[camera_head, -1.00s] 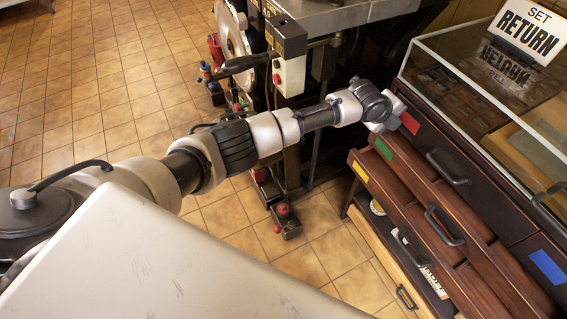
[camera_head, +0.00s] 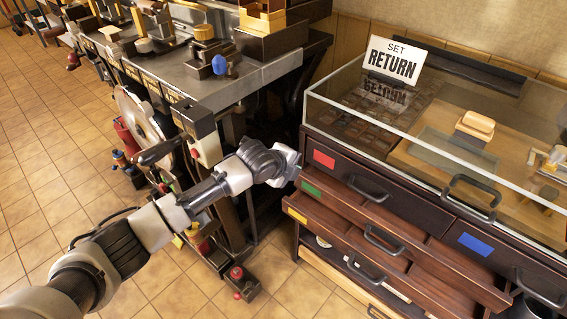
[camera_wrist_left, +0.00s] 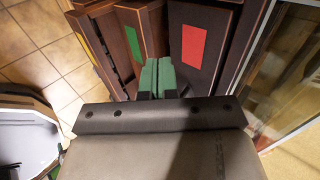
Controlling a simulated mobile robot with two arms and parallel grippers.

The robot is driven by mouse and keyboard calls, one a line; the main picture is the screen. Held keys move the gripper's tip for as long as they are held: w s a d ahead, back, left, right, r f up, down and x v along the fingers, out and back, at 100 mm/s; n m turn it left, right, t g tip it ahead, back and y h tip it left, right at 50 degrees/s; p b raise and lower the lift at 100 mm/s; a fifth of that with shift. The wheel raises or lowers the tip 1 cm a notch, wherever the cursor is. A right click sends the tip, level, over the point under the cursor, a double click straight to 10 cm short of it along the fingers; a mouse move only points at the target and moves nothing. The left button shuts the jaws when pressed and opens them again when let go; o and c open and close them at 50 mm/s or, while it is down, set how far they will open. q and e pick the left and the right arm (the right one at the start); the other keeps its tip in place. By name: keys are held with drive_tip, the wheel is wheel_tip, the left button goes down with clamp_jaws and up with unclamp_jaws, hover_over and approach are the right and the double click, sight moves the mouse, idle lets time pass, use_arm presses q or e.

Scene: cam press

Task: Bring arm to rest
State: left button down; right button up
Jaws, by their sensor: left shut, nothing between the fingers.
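My left arm (camera_head: 150,225) reaches in from the lower left in the head view. Its gripper end (camera_head: 290,165) is beside the left end of the drawer cabinet, near the red label. The fingertips are hard to make out there. In the left wrist view the green-tipped fingers of my left gripper (camera_wrist_left: 156,78) are together, with nothing between them. They point toward the drawer fronts with the green label (camera_wrist_left: 133,42) and the red label (camera_wrist_left: 193,46). My right gripper is not in view.
The dark drawer cabinet (camera_head: 410,213) with a glass case on top stands at right, with some drawers pulled partly out. A "SET RETURN" sign (camera_head: 393,62) stands on the glass. A machine with a metal top (camera_head: 170,72) stands behind my arm. Tiled floor (camera_head: 45,150) is clear at left.

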use_arm(q)
drive_tip(key=v, duration=0.4)
drive_tip(key=shift+a, duration=0.15)
